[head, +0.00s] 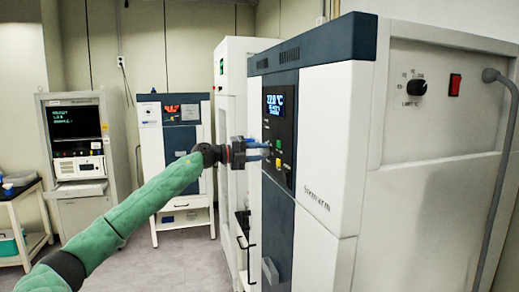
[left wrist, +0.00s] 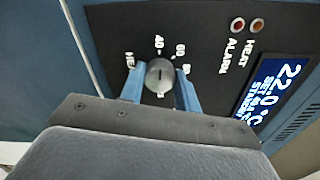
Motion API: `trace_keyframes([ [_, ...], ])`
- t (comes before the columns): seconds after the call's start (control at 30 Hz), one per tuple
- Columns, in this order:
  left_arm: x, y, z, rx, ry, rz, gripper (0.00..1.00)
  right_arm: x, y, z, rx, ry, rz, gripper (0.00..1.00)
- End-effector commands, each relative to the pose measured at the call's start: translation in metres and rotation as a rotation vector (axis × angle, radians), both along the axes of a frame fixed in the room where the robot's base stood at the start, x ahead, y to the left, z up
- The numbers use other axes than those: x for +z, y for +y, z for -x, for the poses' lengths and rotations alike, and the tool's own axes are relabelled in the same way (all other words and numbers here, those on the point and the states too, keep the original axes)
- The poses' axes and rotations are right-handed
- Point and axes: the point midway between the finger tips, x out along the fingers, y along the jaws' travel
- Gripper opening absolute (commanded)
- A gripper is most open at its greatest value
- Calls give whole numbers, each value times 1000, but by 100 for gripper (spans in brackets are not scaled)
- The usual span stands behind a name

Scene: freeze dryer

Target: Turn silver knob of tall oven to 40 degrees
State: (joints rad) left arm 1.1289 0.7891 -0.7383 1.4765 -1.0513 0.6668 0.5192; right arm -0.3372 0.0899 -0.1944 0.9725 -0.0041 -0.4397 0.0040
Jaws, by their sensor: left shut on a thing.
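The tall oven (head: 336,110) has a white body with dark blue trim and a black control panel (head: 280,165) on its front. In the left wrist view, the round silver knob (left wrist: 159,78) sits on this panel, with the printed marks "40" and "60" around it and more lettering at its sides. A short dark line shows on the knob face, but I cannot read its exact angle. My left gripper (head: 258,151) reaches the panel from the left, its blue fingers shut on either side of the knob. In the head view the knob is largely hidden by the fingers.
The oven's blue display (head: 275,104) reads about 22.0 °C. On its right side are a black dial (head: 416,87), a red switch (head: 454,85) and a grey hose (head: 497,165). Another cabinet (head: 177,150) and a machine with a screen (head: 77,150) stand behind. The floor between is clear.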

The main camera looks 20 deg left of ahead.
Motion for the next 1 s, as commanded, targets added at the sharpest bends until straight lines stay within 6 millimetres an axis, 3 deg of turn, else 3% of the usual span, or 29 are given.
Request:
trace_keyframes([
  [0.23, 3, 2, -1, 4, 51, 38, 9, -2, -3, 13, 0, 10, 1, 36],
  [0.7, 2, 2, -1, 4, 62, 47, 9, -3, -4, 15, 0, 11, 2, 36],
  [0.73, 2, 2, -1, 4, 62, 47, 34, -3, -4, 15, 0, 11, 2, 36],
  [0.83, 2, 2, 0, 3, 63, 46, 54, -3, -4, 15, 0, 11, 2, 36],
  [1.0, 1, 1, 0, 1, 63, 46, 54, -3, -4, 15, 0, 11, 2, 36],
])
